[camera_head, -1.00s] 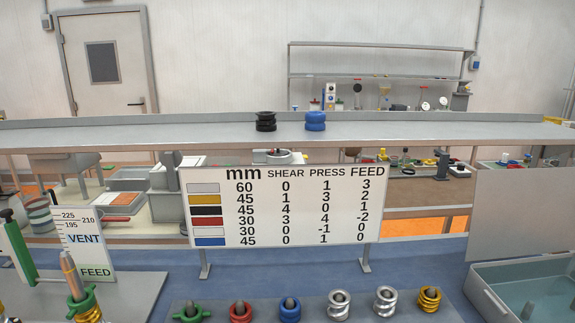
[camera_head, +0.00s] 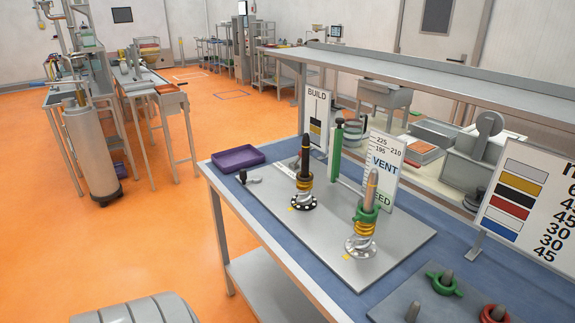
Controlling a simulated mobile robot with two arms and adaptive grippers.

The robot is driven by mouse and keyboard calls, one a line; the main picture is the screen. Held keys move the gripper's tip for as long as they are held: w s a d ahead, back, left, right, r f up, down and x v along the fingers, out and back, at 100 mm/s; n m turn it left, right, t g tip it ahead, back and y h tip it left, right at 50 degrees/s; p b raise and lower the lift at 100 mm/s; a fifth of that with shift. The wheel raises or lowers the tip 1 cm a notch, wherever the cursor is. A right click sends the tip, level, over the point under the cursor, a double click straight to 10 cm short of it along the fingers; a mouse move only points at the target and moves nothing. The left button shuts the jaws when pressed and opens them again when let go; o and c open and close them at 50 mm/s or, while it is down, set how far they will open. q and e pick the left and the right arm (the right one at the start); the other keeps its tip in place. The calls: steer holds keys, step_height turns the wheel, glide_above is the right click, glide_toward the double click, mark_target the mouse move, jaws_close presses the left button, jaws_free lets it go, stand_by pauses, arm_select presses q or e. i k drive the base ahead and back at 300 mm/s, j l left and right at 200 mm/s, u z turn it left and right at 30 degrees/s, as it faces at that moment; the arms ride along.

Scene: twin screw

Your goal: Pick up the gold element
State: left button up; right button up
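A gold element (camera_head: 365,228) sits around the upright shaft with the copper-coloured tip (camera_head: 372,187), under a green ring (camera_head: 367,212). Gold also shows low on the dark-topped shaft (camera_head: 305,160), around a gold and silver threaded part (camera_head: 304,186). Both shafts stand on a grey plate (camera_head: 400,235) on the blue table. The single gold element seen earlier at the right end of the front row is outside the current view. Neither of my grippers can be seen.
Green (camera_head: 443,283) and red (camera_head: 494,314) parts stand at lower right, partly cut off. A purple tray (camera_head: 238,159) sits at the table's far left corner. A BUILD card (camera_head: 317,108), VENT/FEED sign (camera_head: 384,165) and colour chart (camera_head: 530,205) stand behind.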

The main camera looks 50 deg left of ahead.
mark_target(304, 184)
steer(key=u, duration=1.55)
steer(key=i+j+z, duration=0.1)
steer(key=z, duration=0.4)
steer(key=i+j+z, duration=0.3)
steer(key=j, duration=0.8)
steer(key=j+z, duration=0.35)
steer(key=j, duration=0.75)
